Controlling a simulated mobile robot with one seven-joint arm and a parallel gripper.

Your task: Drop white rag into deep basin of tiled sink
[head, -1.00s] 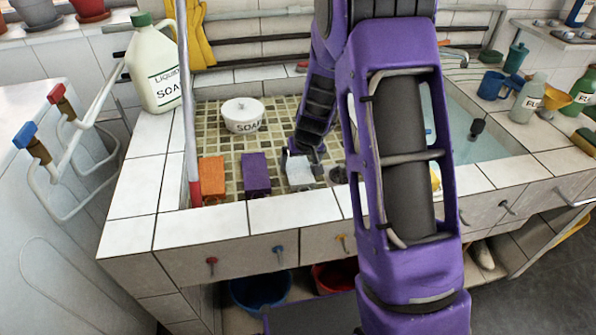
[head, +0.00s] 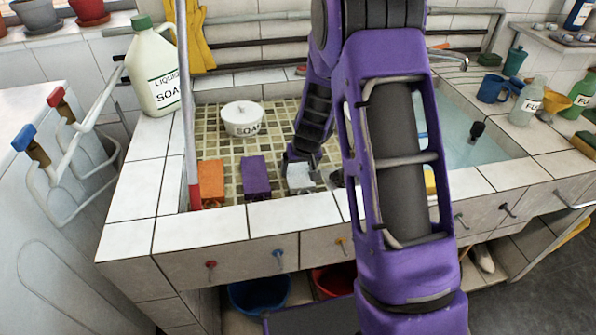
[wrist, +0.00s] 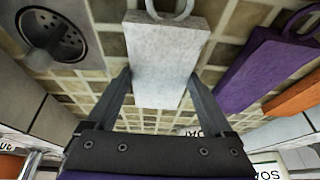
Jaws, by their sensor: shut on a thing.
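The white rag (head: 299,184) is a pale, block-like piece with a ring at one end. It is in the shallow tiled basin (head: 222,188), at the right of the purple rag. In the wrist view the white rag (wrist: 165,50) is between both fingers of my gripper (wrist: 160,88), which is shut on it. In the head view my gripper (head: 301,165) is at the rag's far end, partly hidden by my arm. I cannot tell whether the rag is clear of the tiles. The deep basin (head: 484,150) holds water at the right, its left part behind my arm.
A purple rag (head: 256,177) and an orange rag (head: 211,180) are left of the white one. A soap dish (head: 243,118) stands behind them. A drain (wrist: 58,42) is near the white rag. A soap jug (head: 155,70), blue mug (head: 492,87) and bottles line the rim.

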